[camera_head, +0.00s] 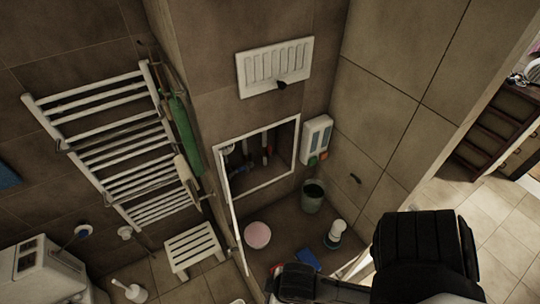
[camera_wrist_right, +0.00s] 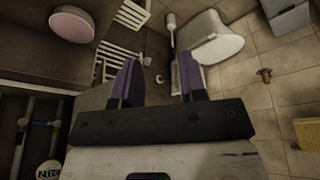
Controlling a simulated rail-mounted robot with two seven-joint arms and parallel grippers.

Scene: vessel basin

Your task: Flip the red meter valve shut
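The open wall recess (camera_head: 292,122) with a white frame is in the middle of the head view. Inside are dark pipes, a small red part (camera_head: 267,152) on the right pipe and a blue part (camera_head: 243,169) on the lower left. The red part is too small to tell how its handle is turned. A round white meter (camera_wrist_right: 48,170) and pipes (camera_wrist_right: 27,130) show at the left of the right wrist view; no red handle is clear there. My right gripper (camera_wrist_right: 157,82) is open and empty, its purple fingers apart, away from the pipes. My left gripper is not in view.
The recess's white door (camera_head: 233,218) hangs open at its left. A pink basin (camera_head: 257,235), a bucket (camera_head: 312,197) and a white stool (camera_head: 193,247) stand below. A soap dispenser (camera_head: 317,138) is right of the recess. A towel rack (camera_head: 110,140) is left.

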